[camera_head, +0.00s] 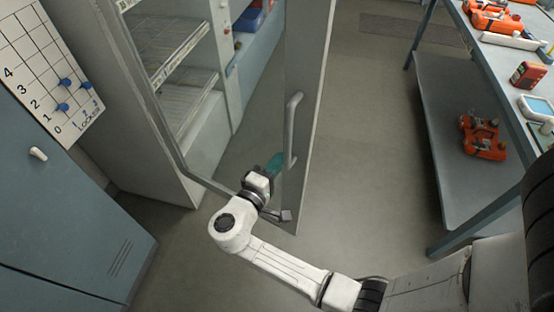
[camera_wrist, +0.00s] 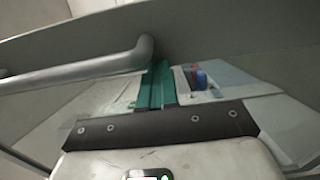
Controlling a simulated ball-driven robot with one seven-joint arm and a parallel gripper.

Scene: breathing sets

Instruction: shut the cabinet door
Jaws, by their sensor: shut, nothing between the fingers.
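The cabinet door (camera_head: 310,80) stands open, its tall grey edge panel in the middle of the head view. It carries a bar handle (camera_head: 293,125), which also shows in the wrist view (camera_wrist: 85,72). The grey door panel (camera_wrist: 230,38) crosses the top of the wrist view. My gripper (camera_head: 276,162) is at the lower end of the handle, just left of it. Its green fingers (camera_wrist: 157,85) are together and empty, pointing at the door. I cannot tell whether they touch it. The cabinet (camera_head: 205,135) with wire shelves is behind and left.
A blue-grey locker (camera_head: 60,200) with a numbered white board (camera_head: 45,65) stands at the left. At the right is a workbench (camera_head: 490,60) with orange devices on top and an orange device (camera_head: 482,137) on its lower shelf (camera_head: 440,115). The floor (camera_head: 365,170) between door and bench is clear.

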